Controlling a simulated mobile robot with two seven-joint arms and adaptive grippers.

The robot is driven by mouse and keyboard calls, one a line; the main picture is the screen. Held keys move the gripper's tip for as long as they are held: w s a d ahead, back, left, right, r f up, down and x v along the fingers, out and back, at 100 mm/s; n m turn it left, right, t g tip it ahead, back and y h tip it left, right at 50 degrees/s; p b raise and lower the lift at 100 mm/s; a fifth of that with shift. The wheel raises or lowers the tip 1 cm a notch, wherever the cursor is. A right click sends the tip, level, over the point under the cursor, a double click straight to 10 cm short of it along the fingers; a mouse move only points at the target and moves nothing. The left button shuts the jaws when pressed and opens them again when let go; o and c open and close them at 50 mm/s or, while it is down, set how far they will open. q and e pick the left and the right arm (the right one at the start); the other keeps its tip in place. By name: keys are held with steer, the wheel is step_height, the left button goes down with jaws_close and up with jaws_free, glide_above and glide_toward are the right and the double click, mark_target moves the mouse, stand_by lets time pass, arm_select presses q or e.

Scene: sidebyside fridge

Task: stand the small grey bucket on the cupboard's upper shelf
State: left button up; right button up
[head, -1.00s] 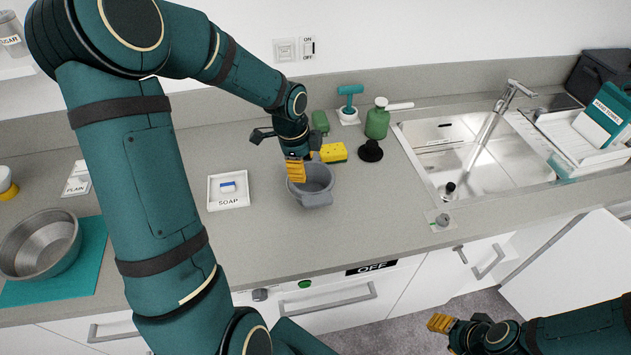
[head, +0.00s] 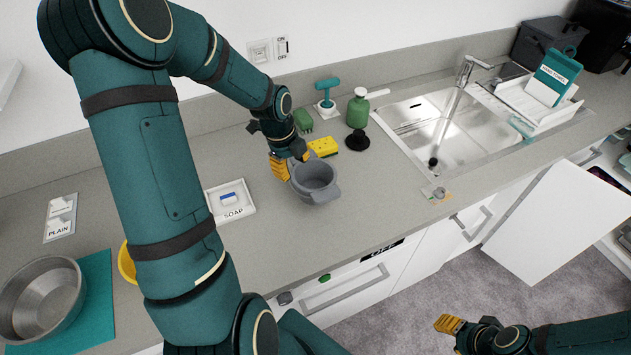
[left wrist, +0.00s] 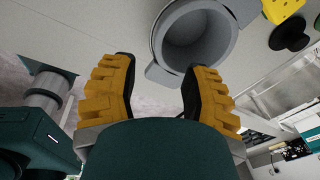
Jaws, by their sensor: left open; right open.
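The small grey bucket (head: 316,194) stands upright on the grey counter, open side up, with ear-like tabs at its rim. In the left wrist view the bucket (left wrist: 218,45) lies just ahead of the fingertips, one tab near the gap between them. My left gripper (head: 291,164) is open and empty at the bucket's left rear side; its fingers (left wrist: 160,75) are spread in the left wrist view. Contact with the bucket cannot be told. My right gripper (head: 450,325) is open and empty, low at the front right. I cannot identify the cupboard's upper shelf for sure.
A yellow sponge (head: 323,146), black stopper (head: 357,141), green bottle (head: 358,110) and soap tray (head: 238,212) surround the bucket. The sink (head: 450,135) is to the right. A white door (head: 560,225) stands open before the lower units. Counter in front of the bucket is clear.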

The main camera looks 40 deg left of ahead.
mark_target(306, 203)
arm_select(q)
steer(key=f, duration=0.4)
steer(key=w+d+f, duration=0.1)
steer(key=f, duration=0.4)
steer(key=w+f, duration=0.1)
steer(key=f, duration=0.3)
steer(key=shift+d+f, duration=0.25)
steer(key=shift+f, duration=0.05)
steer(key=shift+s, duration=0.1)
jaws_close()
